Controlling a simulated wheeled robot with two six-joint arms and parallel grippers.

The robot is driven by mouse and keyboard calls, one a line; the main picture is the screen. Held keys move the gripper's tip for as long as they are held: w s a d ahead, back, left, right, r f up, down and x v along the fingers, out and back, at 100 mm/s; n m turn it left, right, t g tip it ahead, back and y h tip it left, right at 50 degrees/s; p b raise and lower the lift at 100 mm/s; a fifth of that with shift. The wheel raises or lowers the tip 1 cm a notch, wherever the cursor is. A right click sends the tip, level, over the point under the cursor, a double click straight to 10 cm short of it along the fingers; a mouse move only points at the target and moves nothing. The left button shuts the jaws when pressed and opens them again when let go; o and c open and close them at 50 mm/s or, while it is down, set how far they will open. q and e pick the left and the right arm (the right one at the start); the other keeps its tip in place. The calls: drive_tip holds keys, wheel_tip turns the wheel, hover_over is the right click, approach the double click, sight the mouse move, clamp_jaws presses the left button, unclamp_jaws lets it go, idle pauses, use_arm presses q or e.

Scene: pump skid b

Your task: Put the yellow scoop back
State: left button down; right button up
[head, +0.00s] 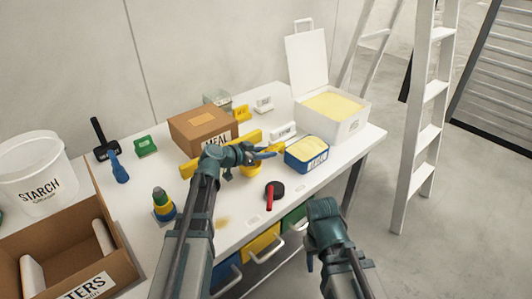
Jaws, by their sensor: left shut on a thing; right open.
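My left gripper (264,154) reaches over the middle of the white table (236,232). It is shut on a yellow piece (250,172), seemingly the yellow scoop, which shows just below the fingers; the gripper and arm hide much of it. A blue tub (307,160) with pale yellow contents and a label is just right of the gripper. A white box (350,128) with its lid raised, also filled with pale yellow stuff, stands behind the tub. My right gripper (311,262) is open and empty, low in front of the table edge.
A brown box (190,128) and a long yellow bar (190,168) lie behind my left arm. A black-and-red round tool (274,192) lies in front of the blue tub. A stacked cone (162,205), starch bucket (38,180) and open carton (125,262) are left. A ladder (425,120) stands right.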

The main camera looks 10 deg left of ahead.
use_arm(q)
drive_tip(key=shift+f+b, duration=0.65)
drive_tip(key=c, duration=0.5)
unclamp_jaws()
drive_tip(key=p+v, duration=0.5)
drive_tip(key=v, duration=0.7)
drive_tip(key=shift+s+a+r, duration=0.15)
drive_tip(key=shift+s, duration=0.05)
drive_tip(key=shift+s+a+r, duration=0.15)
drive_tip(key=shift+s+a, duration=0.25)
drive_tip(key=shift+s, duration=0.1)
